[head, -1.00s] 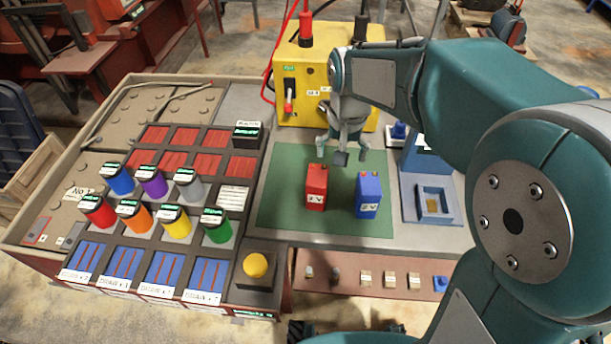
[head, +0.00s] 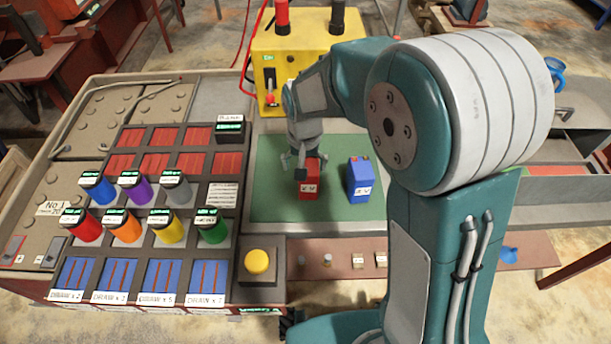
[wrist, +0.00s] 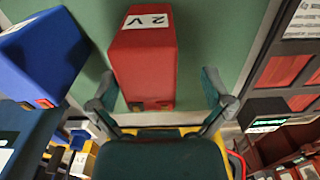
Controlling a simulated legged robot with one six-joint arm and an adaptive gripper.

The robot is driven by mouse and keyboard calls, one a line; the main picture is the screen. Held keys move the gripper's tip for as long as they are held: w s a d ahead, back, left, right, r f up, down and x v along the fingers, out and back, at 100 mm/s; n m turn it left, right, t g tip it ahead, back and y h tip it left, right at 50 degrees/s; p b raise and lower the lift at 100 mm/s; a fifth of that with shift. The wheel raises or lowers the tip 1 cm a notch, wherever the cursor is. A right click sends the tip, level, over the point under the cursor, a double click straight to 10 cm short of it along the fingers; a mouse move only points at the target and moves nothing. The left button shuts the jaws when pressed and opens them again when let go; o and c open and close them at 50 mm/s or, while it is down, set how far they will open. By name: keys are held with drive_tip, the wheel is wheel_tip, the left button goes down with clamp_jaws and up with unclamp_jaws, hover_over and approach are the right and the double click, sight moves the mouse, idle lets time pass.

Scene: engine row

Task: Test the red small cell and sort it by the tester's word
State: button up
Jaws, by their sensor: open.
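The red small cell (head: 309,184) stands upright on the green mat (head: 270,205), with a white label. In the wrist view the red cell (wrist: 146,65) shows a label reading 2 V and lies between the two fingers. My gripper (head: 301,162) is open and right at the cell's top, fingers spread to either side with gaps in the wrist view (wrist: 157,100). The yellow tester (head: 310,65) stands behind the mat, with a red and a black post on top and a small green display on its front.
A blue cell (head: 359,182) stands close to the right of the red one. To the left is a rack with several coloured cylinders (head: 133,187) and a yellow button (head: 257,262). A low shelf (head: 345,262) with small items lies in front of the mat.

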drive_tip(key=shift+a+f, duration=0.1)
drive_tip(key=shift+f, duration=0.8)
drive_tip(key=shift+d, duration=0.95)
drive_tip(key=shift+c, duration=0.6)
drive_tip(key=shift+a, duration=0.2)
drive_tip(key=c, duration=1.1)
drive_tip(key=shift+a, duration=0.35)
drive_tip(key=shift+c, duration=0.5)
